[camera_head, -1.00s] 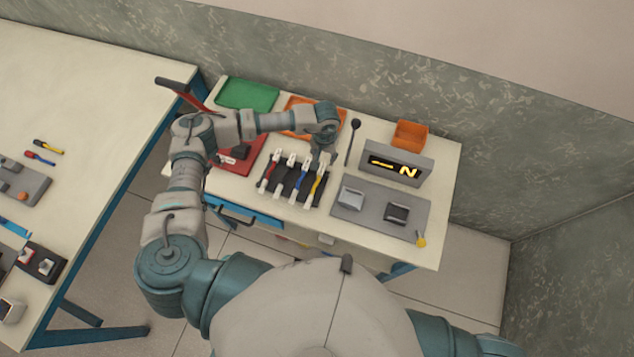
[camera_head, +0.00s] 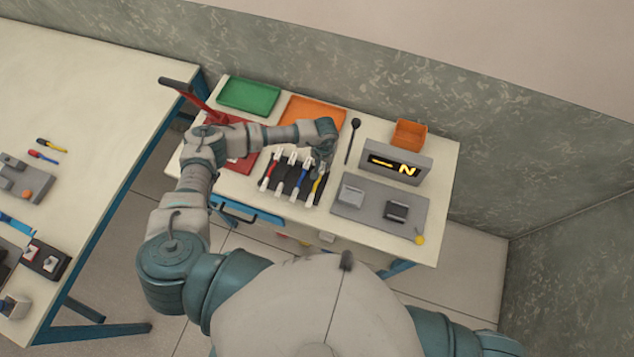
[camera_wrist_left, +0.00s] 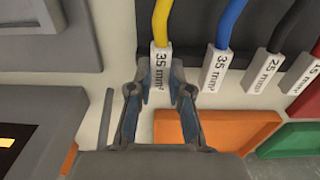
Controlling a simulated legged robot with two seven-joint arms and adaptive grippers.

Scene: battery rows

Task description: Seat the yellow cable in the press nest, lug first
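The yellow cable (camera_head: 318,187) is the rightmost of several cables in the dark rack on the bench. In the left wrist view, the yellow cable (camera_wrist_left: 162,22) ends in a white tag (camera_wrist_left: 161,64) marked 35 mm². My left gripper (camera_head: 321,165) is over the rack's far edge at this cable. In the left wrist view, the left gripper (camera_wrist_left: 162,82) is open, one finger either side of the tag; I cannot tell whether they touch it. I cannot make out the lug or the press nest for certain. My right gripper is out of view.
Blue (camera_wrist_left: 231,22), black and red cables hang close beside the yellow one. A grey plate (camera_head: 372,215) with two blocks and a lit display (camera_head: 395,165) stand right. A red lever tool (camera_head: 195,98) stands left. Orange (camera_head: 313,110) and green (camera_head: 248,94) trays lie behind.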

